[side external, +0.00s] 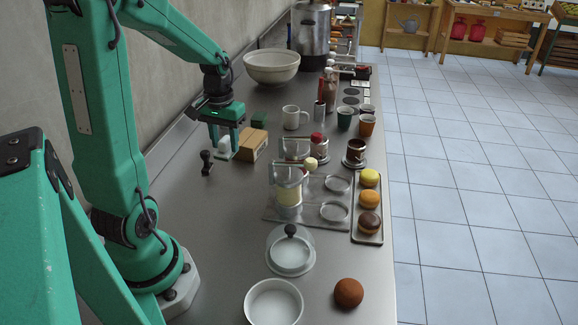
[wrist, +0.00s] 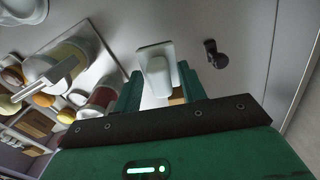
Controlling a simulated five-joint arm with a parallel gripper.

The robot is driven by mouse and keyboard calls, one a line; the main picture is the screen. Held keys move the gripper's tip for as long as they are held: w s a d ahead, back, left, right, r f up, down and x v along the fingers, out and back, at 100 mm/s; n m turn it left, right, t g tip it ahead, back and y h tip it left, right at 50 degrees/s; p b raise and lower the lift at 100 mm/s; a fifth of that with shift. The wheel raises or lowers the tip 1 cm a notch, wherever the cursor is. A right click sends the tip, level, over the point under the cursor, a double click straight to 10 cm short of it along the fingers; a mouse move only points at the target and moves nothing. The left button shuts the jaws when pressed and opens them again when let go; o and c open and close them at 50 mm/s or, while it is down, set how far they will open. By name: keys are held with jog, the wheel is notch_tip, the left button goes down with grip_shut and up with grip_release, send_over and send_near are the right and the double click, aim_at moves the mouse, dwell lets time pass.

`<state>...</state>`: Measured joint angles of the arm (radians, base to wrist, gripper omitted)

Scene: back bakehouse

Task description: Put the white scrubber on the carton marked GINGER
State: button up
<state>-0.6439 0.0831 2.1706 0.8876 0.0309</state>
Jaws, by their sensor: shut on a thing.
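My gripper (side external: 222,152) points down over the back-left part of the steel counter. It is shut on the white scrubber (side external: 224,144), which shows between the fingers. In the wrist view the scrubber (wrist: 154,66) is a white block with a flat plate, between the green fingertips (wrist: 161,82). A brown carton (side external: 252,144) stands just right of the gripper in the side view; its marking cannot be read. A small brown patch (wrist: 177,98) shows between the fingers in the wrist view, perhaps the carton. Whether scrubber and carton touch cannot be told.
A black knobbed tool (side external: 206,162) stands left of the gripper. Glass-and-metal dispensers (side external: 289,188) stand nearer the front.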

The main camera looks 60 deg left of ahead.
jog(key=w+r+n, duration=0.1)
jog(key=w+r, duration=0.1)
jog(key=w, duration=0.5)
jog(key=w+a+r+n, duration=0.1)
jog(key=w+r, duration=0.2)
jog(key=w, duration=0.5)
jog(key=shift+a+r, duration=0.15)
jog(key=shift+a, duration=0.1)
send_over(249, 137)
notch_tip(249, 137, down, 7)
jog(key=shift+f, duration=2)
jog(key=shift+f, duration=0.1)
jog(key=o, duration=1)
